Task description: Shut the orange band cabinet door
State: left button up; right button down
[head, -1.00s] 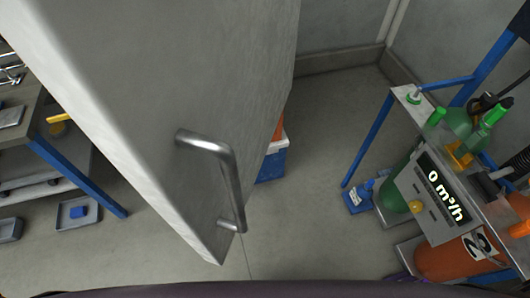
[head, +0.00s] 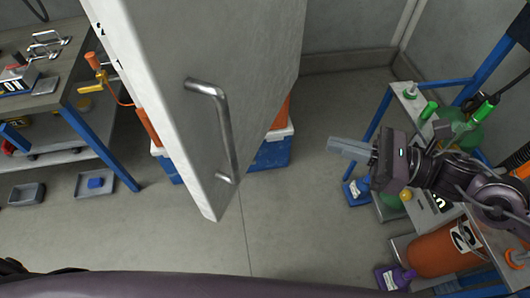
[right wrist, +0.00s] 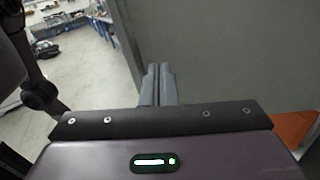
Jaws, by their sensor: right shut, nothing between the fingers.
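A large grey cabinet door (head: 250,70) with a metal bar handle (head: 222,130) stands swung out in the middle of the head view. An orange band (head: 147,119) shows behind its left edge, and orange also shows past its right side. My right gripper (head: 332,146) is shut and empty, to the right of the door and apart from the handle, its fingers pointing left. In the right wrist view the shut fingers (right wrist: 158,84) point ahead, with a grey panel surface filling the right side. My left gripper is not in view.
A blue-framed workbench (head: 75,110) with tools stands at left, with trays (head: 94,184) on the floor below. A blue-framed cylinder stand with an orange cylinder (head: 445,255) is at right. Grey floor (head: 290,225) is clear between door and stand.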

jog(key=s+a+n+g+p, duration=0.1)
jog(key=a+p, duration=0.1)
jog(key=a, duration=0.5)
jog(key=s+a+r+n+p, duration=0.1)
jog(key=a+p, duration=0.2)
jog(key=a, duration=0.5)
jog(key=shift+a+r+n+g, duration=0.25)
jog(key=shift+n+g, duration=0.05)
jog(key=shift+g, duration=0.1)
